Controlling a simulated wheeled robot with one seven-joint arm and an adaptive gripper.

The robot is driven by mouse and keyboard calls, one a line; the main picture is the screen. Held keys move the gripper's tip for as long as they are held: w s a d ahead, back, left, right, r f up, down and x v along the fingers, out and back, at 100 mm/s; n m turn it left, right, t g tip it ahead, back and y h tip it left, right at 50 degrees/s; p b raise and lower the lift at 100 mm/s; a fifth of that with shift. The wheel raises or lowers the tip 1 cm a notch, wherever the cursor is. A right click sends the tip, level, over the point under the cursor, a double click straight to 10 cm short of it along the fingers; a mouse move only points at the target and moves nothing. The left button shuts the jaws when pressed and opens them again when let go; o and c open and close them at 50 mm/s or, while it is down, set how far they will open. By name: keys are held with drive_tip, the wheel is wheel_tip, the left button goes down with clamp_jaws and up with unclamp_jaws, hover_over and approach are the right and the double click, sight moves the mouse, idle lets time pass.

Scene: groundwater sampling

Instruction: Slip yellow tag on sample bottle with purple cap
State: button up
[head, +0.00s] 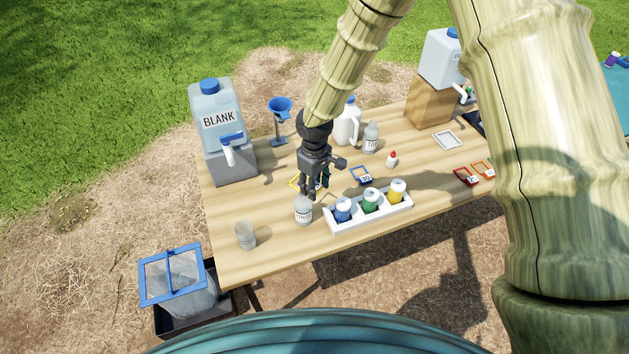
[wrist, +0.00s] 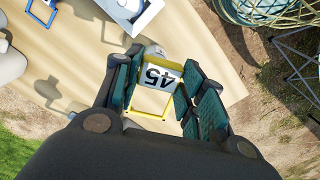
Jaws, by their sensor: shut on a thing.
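My gripper (head: 312,190) is above the near left part of the table. In the wrist view my gripper (wrist: 160,92) is shut on a yellow tag (wrist: 154,103), a thin open frame with a white plate marked 45. A bit of the tag (head: 294,182) shows beside the fingers in the head view. A clear bottle with a label (head: 303,211) stands just below the gripper. A small item with a purple top (head: 611,59) is at the far right edge; it is too small to tell whether it is the sample bottle.
A white rack (head: 374,220) holds blue, green and yellow bottles. A cup (head: 245,236), BLANK jug (head: 217,110) and blue funnel (head: 279,106) stand at left.

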drive_tip(key=shift+f+b, duration=1.25)
drive_tip(key=shift+f, duration=1.2)
drive_tip(key=shift+f+b, duration=0.45)
drive_tip(key=shift+f, duration=0.45)
drive_tip(key=o, duration=0.9)
wheel_tip(320, 180, up, 12)
idle(0.6)
